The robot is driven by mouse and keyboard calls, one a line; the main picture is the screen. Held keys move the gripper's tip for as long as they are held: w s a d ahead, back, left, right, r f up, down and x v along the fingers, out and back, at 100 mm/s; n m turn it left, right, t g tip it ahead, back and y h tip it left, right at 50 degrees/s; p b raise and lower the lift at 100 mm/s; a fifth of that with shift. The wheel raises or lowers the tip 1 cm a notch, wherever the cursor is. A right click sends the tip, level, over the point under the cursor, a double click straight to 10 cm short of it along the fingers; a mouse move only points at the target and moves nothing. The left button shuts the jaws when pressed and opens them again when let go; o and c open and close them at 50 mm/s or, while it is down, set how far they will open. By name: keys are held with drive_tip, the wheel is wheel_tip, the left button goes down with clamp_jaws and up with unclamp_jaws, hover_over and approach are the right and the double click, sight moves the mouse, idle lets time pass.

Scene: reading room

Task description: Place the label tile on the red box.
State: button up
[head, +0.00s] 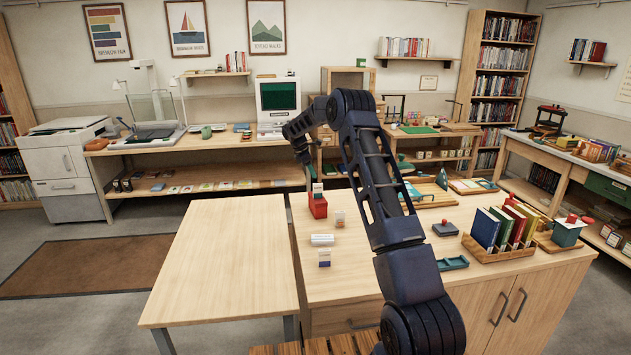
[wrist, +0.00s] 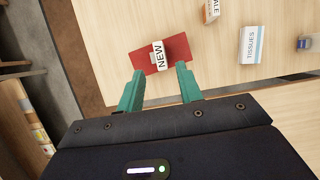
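The red box (head: 318,207) stands near the left edge of the wooden counter. A white label tile (head: 317,187) reading NEW rests on its top; the wrist view shows the tile (wrist: 159,56) over the middle of the red box (wrist: 177,49). My gripper (wrist: 160,70) has two teal fingers spread apart with nothing between them. Their tips are close to the box and tile, one on either side. In the head view my gripper is above the box, and its fingers are small and hard to make out there.
Small SALE and similar tiles (head: 340,218) (head: 324,257) and a white TISSUES pack (head: 322,239) stand on the counter near the box. The lower table (head: 225,265) at left is bare.

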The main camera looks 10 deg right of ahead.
drive_tip(key=s+d+r+m+t+y, duration=0.1)
drive_tip(key=s+r+m, duration=0.1)
drive_tip(key=s+r, duration=0.6)
drive_tip(key=s+d+r+m, duration=0.15)
drive_tip(key=s+r, duration=0.35)
drive_tip(key=r, duration=0.5)
drive_tip(key=s+d+r+m+t, duration=0.15)
drive_tip(key=s+r, duration=0.25)
drive_tip(key=s, duration=0.4)
drive_tip(key=s+d+r+m+g, duration=0.1)
drive_tip(key=s+r+m, duration=0.25)
drive_tip(key=s, duration=0.45)
drive_tip(key=s+d+m+t+y, duration=0.25)
drive_tip(key=s+m, duration=0.25)
drive_tip(key=s, duration=1.4)
drive_tip(key=s+f+m, duration=0.2)
drive_tip(key=s+f, duration=0.1)
drive_tip(key=s, duration=0.5)
drive_tip(key=s+f+m, duration=0.2)
drive_tip(key=s+f, duration=0.1)
drive_tip(key=s, duration=0.4)
drive_tip(key=shift+s+d+t+y, duration=0.3)
drive_tip(key=shift+s+d+y, duration=0.05)
drive_tip(key=shift+d+y, duration=0.1)
